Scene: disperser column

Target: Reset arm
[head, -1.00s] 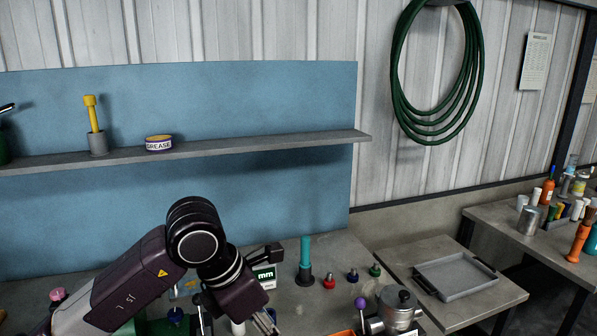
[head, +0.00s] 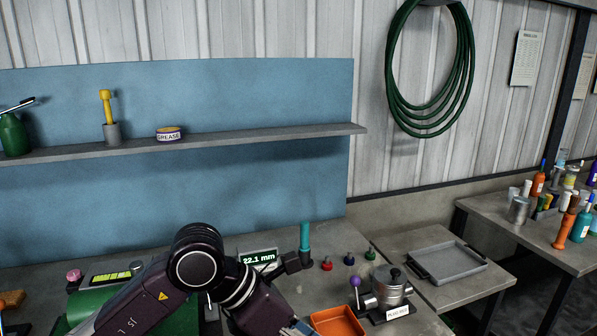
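My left arm comes in from the lower left over the workbench (head: 230,312). Its wrist points down and right. My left gripper (head: 298,328) is at the bottom edge of the head view, mostly cut off, close to the left side of an orange tray (head: 338,321). I cannot tell whether it is open or shut, or whether it holds anything. My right gripper is not in view.
A grey tray (head: 450,263) lies on the right-hand table.

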